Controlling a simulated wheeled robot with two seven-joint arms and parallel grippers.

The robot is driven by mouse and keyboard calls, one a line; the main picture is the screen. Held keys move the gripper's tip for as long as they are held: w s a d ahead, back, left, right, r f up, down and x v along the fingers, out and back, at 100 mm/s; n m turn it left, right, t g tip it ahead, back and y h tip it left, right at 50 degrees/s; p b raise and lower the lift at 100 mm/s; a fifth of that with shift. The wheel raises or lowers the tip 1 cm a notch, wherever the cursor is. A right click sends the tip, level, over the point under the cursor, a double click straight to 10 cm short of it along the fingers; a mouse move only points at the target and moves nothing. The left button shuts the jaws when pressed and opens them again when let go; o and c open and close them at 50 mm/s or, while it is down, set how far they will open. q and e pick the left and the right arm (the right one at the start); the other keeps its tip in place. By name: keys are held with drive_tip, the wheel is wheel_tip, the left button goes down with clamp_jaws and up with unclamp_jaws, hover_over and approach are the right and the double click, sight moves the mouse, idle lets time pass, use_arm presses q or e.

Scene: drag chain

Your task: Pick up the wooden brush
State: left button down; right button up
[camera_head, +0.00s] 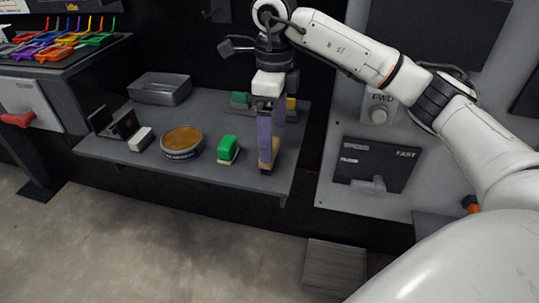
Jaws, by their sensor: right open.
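A tan wooden brush (274,152) lies on the right part of the grey shelf (207,182), near its right edge. My right gripper (271,142) points down at the brush from above, with its purple fingers spread. The near finger covers part of the brush, and the far finger stands behind it. I cannot tell whether the fingers touch the brush. My left gripper is not in view.
A green block with a pale base (229,147) stands just left of the brush. A round tin (181,145), a small white-topped block (141,138) and a grey tray (160,89) are farther left. A control panel (376,165) stands to the right.

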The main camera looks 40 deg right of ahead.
drive_tip(key=f, duration=0.3)
drive_tip(key=a+f, duration=0.1)
drive_tip(key=f, duration=0.1)
drive_tip(key=c, duration=1.1)
drive_tip(key=shift+c, duration=0.2)
drive_tip(key=shift+w+r, duration=0.1)
wheel_tip(320, 180, up, 10)
drive_tip(key=shift+p, duration=0.4)
